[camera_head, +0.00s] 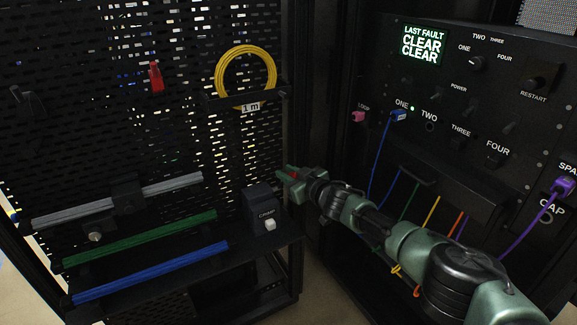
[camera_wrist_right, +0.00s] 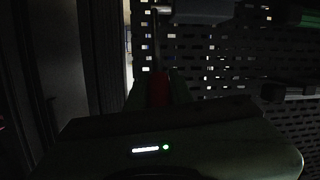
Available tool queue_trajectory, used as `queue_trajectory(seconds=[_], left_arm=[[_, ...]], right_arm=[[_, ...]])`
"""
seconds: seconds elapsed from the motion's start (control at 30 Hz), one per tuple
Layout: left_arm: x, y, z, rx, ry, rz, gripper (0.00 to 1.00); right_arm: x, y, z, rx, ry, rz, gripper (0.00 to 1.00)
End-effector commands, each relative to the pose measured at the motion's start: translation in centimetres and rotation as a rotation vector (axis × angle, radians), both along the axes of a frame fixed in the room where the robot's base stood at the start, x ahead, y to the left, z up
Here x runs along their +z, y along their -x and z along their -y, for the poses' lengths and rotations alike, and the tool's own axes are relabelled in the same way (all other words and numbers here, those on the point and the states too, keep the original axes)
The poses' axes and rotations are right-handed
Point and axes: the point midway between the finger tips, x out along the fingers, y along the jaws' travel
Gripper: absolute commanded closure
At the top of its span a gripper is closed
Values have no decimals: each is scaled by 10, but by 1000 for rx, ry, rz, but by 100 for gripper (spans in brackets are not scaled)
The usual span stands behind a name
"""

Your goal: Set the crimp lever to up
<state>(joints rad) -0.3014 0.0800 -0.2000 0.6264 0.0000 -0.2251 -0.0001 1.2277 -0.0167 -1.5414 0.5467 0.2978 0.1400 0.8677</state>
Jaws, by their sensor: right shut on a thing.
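My right gripper (camera_head: 289,174) is just to the right of and above the box. It is shut on the red crimp lever handle (camera_wrist_right: 157,88), which shows between its fingers in the right wrist view. A thin shaft runs from the red handle toward a grey cylindrical part in that view. Little of the lever shows in the head view, so I cannot tell its setting. My left gripper is not in view.
A pegboard holds a yellow cable coil (camera_head: 246,75) and a red item (camera_head: 155,76). Grey, green (camera_head: 140,239) and blue bars (camera_head: 150,272) lie left of the box. A rack panel (camera_head: 455,100) with a lit screen and cables stands to the right.

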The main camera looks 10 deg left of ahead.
Motion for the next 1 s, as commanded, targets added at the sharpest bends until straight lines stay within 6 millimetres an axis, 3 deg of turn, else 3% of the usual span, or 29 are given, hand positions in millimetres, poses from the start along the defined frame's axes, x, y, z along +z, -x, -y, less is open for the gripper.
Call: queue_trajectory(seconds=[0.37, 0.4, 0.47, 0.5, 1.0], left_arm=[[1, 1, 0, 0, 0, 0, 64], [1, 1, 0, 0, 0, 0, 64], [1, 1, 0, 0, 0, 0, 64], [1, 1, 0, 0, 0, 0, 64], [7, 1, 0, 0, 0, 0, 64]], right_arm=[[4, 0, -2, 2, -5, 0, 100], [4, 0, -2, 2, -5, 0, 76], [4, 0, -2, 2, -4, 1, 59], [4, 0, -2, 1, -4, 1, 57], [3, 7, 7, -1, -4, -6, 57]])
